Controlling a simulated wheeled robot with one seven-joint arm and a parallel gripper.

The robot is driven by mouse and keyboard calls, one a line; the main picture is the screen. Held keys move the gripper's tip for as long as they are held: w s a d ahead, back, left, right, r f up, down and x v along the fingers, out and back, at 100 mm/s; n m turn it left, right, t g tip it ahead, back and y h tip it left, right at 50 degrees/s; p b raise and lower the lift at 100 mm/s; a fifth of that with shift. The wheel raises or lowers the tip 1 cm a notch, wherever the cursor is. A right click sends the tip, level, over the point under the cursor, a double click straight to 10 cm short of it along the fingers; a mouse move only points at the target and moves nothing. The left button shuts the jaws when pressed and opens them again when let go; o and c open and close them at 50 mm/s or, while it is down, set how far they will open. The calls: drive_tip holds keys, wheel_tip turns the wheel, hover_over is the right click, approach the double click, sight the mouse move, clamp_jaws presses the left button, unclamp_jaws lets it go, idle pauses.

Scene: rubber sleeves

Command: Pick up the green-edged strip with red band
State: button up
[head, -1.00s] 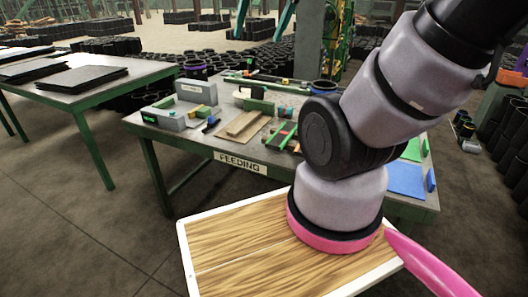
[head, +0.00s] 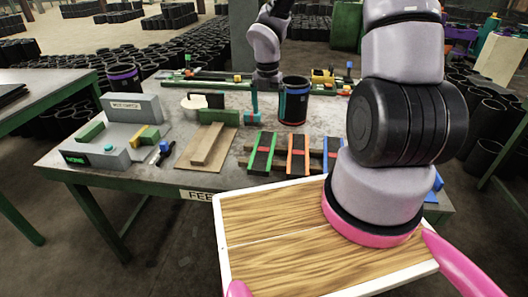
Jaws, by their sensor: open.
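The green-edged strip (head: 262,153) lies on the feeding table (head: 75,160), near its front edge, at the left of a row of three strips. It has a dark middle and a red band across it. My gripper (head: 267,82) is small and dark at the end of my arm, over the back part of the table. It is above and behind the green-edged strip, clearly apart from it. Its jaws are open and nothing shows between them; the fingers are too small to see well.
Beside it lie an orange-edged strip (head: 298,155) and a blue-edged strip (head: 332,155). A black sleeve with a blue band (head: 293,100) stands behind them. A brown board with a wooden piece (head: 207,147) lies left. A grey fixture (head: 97,154) stands farther left.

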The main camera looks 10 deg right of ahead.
drive_tip(key=f+n, duration=0.1)
drive_tip(key=f, duration=0.3)
drive_tip(key=a+f+n, duration=0.1)
drive_tip(key=f, duration=0.4)
drive_tip(key=a+f, duration=0.1)
drive_tip(key=f, duration=0.4)
drive_tip(key=shift+s+f+n, duration=0.1)
drive_tip(key=shift+s+n, duration=0.25)
drive_tip(key=shift+n, duration=0.05)
drive_tip(key=c, duration=1.1)
